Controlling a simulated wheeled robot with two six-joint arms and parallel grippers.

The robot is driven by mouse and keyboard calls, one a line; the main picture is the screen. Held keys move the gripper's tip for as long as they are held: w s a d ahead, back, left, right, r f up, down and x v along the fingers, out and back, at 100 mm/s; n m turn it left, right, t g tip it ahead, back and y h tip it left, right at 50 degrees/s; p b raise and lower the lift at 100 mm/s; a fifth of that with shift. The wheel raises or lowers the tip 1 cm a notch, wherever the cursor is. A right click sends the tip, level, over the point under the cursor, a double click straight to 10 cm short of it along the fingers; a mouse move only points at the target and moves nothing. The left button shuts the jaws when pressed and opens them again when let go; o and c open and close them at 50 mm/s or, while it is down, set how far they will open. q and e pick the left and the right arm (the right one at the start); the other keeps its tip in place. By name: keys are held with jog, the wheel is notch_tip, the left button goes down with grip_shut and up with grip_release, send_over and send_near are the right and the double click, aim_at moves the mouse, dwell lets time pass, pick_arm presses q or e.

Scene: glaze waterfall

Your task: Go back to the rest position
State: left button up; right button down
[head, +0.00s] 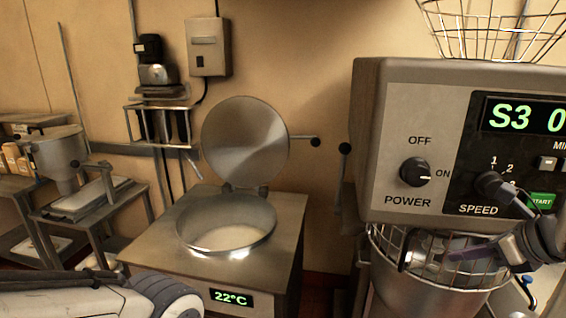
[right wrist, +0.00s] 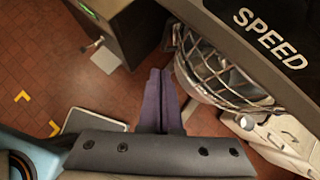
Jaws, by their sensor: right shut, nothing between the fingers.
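My right gripper (head: 450,254) is in front of the wire bowl guard (head: 395,245) of the mixer, below the speed dial. Its dark purple fingers lie together with nothing between them, and they also show closed in the right wrist view (right wrist: 160,75). The guard (right wrist: 225,65) is just to the right of the fingers there; whether they touch it I cannot tell. My left arm crosses the lower left of the head view, but its gripper is out of frame.
The mixer's control box (head: 430,100) rises close above my right gripper. A kettle with a raised lid (head: 245,140) and a 22°C display stands in the middle. A hopper machine (head: 58,155) is at the left. The right wrist view shows tiled floor (right wrist: 60,50) below.

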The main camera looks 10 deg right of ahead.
jog(key=a+f+n+g+y+b, duration=0.1)
jog(key=a+f+n+g, duration=0.25)
jog(key=a+n, duration=0.7)
jog(key=a+f+n+g+y+b, duration=0.1)
jog(key=a+f+n+g, duration=0.25)
jog(key=a+n, duration=0.75)
jog(key=s+a+f+n+h+b, duration=0.1)
jog(key=s+a+f+n, duration=0.2)
jog(key=s+a+n, duration=0.3)
jog(key=s+a+f+n+g+h+b, duration=0.1)
jog(key=s+a+f+n, duration=0.3)
jog(key=a+n, duration=0.5)
jog(key=s+n+h, duration=0.1)
jog(key=s+n, duration=0.1)
jog(key=n, duration=0.2)
jog(key=shift+s+a+f, duration=0.15)
jog(key=shift+a+f, duration=0.05)
